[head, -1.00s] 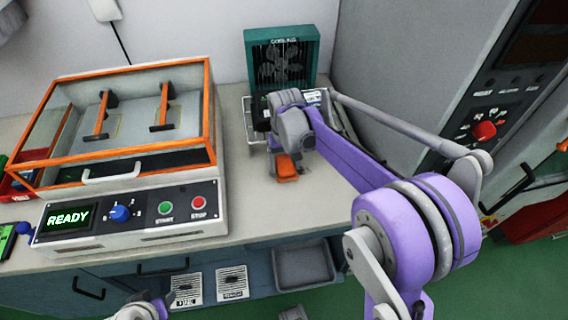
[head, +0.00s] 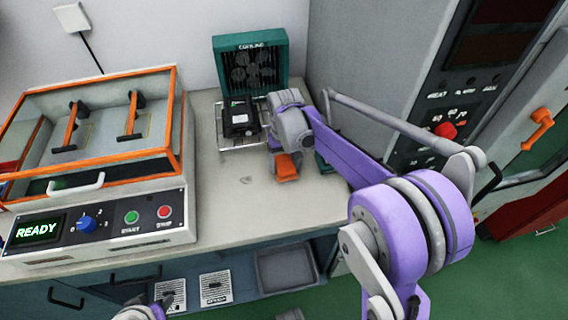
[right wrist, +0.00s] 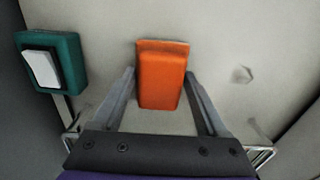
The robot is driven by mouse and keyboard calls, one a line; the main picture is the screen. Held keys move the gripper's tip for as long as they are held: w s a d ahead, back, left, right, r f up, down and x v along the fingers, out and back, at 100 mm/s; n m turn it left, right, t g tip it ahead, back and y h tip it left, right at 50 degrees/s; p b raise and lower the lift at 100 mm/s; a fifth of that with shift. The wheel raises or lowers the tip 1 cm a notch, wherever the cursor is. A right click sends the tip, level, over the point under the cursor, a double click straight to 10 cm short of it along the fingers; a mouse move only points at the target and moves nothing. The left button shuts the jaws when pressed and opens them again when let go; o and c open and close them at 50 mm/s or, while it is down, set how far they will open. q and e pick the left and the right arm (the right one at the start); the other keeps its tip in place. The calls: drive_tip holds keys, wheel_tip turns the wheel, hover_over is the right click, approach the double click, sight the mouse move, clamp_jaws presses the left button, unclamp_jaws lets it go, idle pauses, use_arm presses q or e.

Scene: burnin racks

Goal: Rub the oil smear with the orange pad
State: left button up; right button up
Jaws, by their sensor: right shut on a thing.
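The orange pad (head: 287,167) is held at the tip of my right gripper (head: 287,155), over the right part of the bench. In the right wrist view the orange pad (right wrist: 161,78) sits between the two fingers of my right gripper (right wrist: 161,90), which is shut on it. A small greyish mark, apparently the oil smear (head: 246,180), lies on the bench left of the pad and apart from it. It also shows right of the pad in the right wrist view (right wrist: 242,75). I cannot tell whether the pad touches the bench.
A wire rack with a black device (head: 240,118) stands behind the smear, before a green cooling fan (head: 250,64). A green block with a white top (right wrist: 50,65) is near the pad. The orange-framed oven (head: 95,140) stands left. Bench around the smear is clear.

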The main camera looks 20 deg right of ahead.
sight(283, 162)
drive_tip(key=r, duration=0.1)
drive_tip(key=r+p, duration=0.1)
drive_tip(key=r, duration=0.2)
drive_tip(key=shift+w+a+p, duration=0.1)
drive_tip(key=shift+a+p, duration=0.2)
drive_tip(key=shift+a, duration=0.05)
drive_tip(key=shift+d+r+p, duration=0.1)
drive_tip(key=shift+r+p, duration=0.4)
drive_tip(key=shift+r, duration=0.15)
drive_tip(key=shift+r+p, duration=0.8)
drive_tip(key=shift+r, duration=0.45)
